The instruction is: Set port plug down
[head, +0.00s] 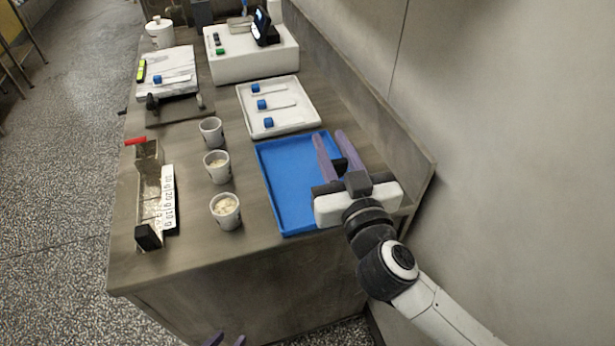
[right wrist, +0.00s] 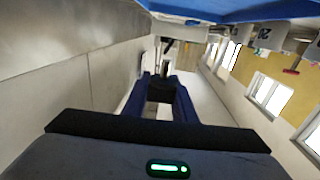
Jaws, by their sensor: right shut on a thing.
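The port plug (head: 340,165) looks like a small black piece between the purple fingers of my right gripper (head: 338,146). The right gripper is shut on it, over the right part of the blue tray (head: 274,185). In the right wrist view the dark plug (right wrist: 160,88) sits between the two fingers (right wrist: 160,100). The gripper hides part of the tray, and I cannot tell the plug's height above it. Only the purple fingertips of my left gripper (head: 227,340) show at the bottom edge, apart, with nothing seen between them, below the table front.
Three cups (head: 217,165) stand left of the blue tray. A white tray (head: 310,115) with blue-ended tools lies behind it. A metal holder with a numbered strip (head: 168,198) is at the left edge. The wall ledge (head: 385,130) runs close on the right.

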